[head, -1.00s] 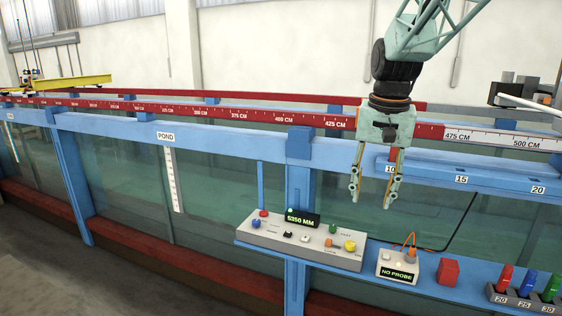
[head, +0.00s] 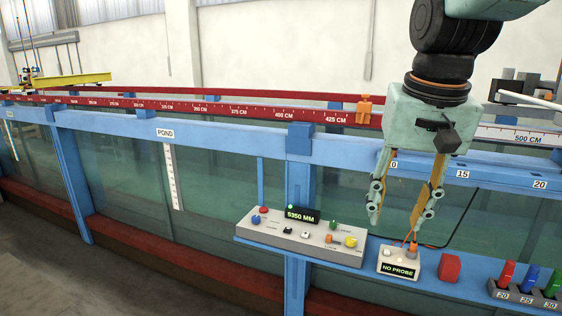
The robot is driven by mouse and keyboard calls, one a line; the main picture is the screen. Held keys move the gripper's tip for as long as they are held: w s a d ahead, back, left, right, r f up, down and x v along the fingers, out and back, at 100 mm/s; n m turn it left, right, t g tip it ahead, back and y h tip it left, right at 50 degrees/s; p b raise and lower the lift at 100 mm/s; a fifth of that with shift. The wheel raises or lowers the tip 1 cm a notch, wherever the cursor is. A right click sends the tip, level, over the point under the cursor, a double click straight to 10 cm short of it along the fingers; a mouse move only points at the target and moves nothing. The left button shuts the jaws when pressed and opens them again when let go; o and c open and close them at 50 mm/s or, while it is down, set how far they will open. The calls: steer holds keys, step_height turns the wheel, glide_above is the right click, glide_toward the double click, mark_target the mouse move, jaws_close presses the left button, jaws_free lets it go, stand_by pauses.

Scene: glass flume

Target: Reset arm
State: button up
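My gripper (head: 400,218) hangs at the right of the head view, pointing down in front of the flume rail. Its two fingers are apart with nothing between them. The fingertips are above and behind the small grey box with the "NO PROBE" display (head: 399,264), and I cannot tell the exact gap to it. The arm above the gripper runs out of the top of the picture.
A control panel (head: 265,236) reading "5350 MM" sits on the blue shelf. A red cube (head: 449,268) and a rack with red, blue and green probes (head: 525,293) stand to the right. An orange piece (head: 364,109) is on the red rail. A yellow beam (head: 75,81) lies far left.

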steer(key=s+f+n+b, duration=0.1)
steer(key=s+f, duration=0.2)
steer(key=s, duration=0.8)
steer(key=s+a+f+n+t+b, duration=0.1)
steer(key=s+f, duration=0.2)
steer(key=s, duration=0.9)
steer(key=shift+s+f+n+b, duration=0.15)
steer(key=shift+f+n+b, duration=0.1)
steer(key=shift+n+b, duration=0.05)
